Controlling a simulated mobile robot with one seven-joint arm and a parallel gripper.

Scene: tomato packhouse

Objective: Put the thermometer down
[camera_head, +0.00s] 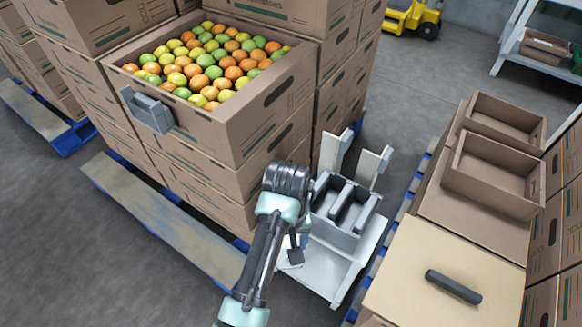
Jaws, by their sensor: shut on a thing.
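My gripper (296,243) hangs below the dark wrist of my arm, low in the middle of the view and partly hidden by the arm. It is shut on a small dark thing, which I take to be the thermometer (295,257). Its shape is too small and too covered to make out well. It shows in front of a white stand, beside a grey divided tray (338,238). I cannot tell whether it touches anything below.
Stacked cartons on a pallet (150,215) stand at left, the top carton (262,125) full of tomatoes, a grey holder (148,110) on its side. At right, a tan board (410,265) bears a dark bar (453,286); empty cardboard trays (480,200) lie behind. Grey floor shows lower left.

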